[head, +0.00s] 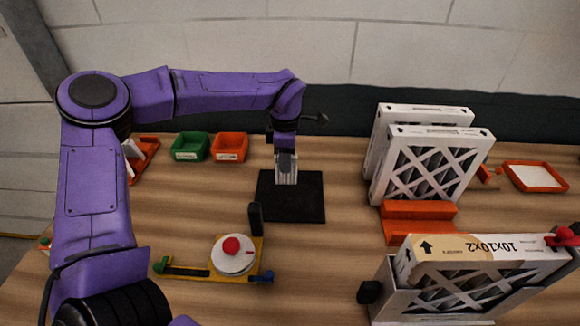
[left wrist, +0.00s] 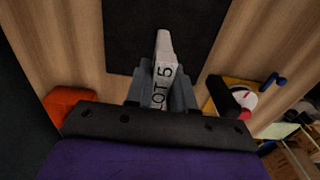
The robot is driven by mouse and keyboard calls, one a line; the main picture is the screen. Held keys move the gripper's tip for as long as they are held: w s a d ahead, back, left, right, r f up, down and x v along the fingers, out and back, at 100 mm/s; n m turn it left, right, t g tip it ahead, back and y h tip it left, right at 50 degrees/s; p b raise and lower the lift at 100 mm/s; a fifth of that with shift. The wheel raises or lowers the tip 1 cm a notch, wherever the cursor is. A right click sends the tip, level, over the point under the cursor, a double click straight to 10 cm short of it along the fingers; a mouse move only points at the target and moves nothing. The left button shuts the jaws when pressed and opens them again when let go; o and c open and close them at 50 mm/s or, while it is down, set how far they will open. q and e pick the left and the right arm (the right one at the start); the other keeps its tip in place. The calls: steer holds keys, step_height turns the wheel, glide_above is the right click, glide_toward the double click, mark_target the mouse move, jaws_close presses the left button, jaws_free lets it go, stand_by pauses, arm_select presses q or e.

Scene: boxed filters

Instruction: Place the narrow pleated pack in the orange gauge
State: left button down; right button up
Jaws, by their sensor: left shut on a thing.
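Two white-framed pleated packs with lattice faces stand upright at the right, a rear one (head: 425,112) and a front one (head: 440,140). A third pack (head: 490,246), marked 10x10x2, stands nearer in a grey holder. I cannot tell for sure which is the narrow one. An orange block with a channel (head: 418,222), which looks like the gauge, sits in front of the two standing packs. My left gripper (head: 286,172) is over the black mat (head: 305,208), shut on a white piece marked LOT 5 (left wrist: 163,70). My right gripper is not in view.
A yellow fixture with a white disc and red knob (head: 231,246) lies front centre. Green (head: 190,147) and orange (head: 230,147) bins stand at the back. An orange tray (head: 535,177) is at the far right. Bare wood lies between mat and gauge.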

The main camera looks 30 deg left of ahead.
mark_target(289, 183)
arm_select(q)
steer(key=shift+w+d+f, duration=0.2)
steer(key=shift+d+f, duration=0.05)
steer(key=shift+f, duration=0.05)
steer(key=shift+s+d+f+p, duration=0.1)
steer(key=shift+f+p, duration=0.1)
steer(key=shift+f, duration=0.45)
steer(key=shift+d+f+p, duration=0.1)
steer(key=shift+f+p, duration=0.05)
steer(key=shift+f, duration=0.45)
steer(key=shift+w+a+f, duration=0.15)
steer(key=shift+w+f, duration=0.05)
steer(key=shift+f, duration=0.3)
steer(key=shift+s+f, duration=0.1)
steer(key=c, duration=1)
jaws_free()
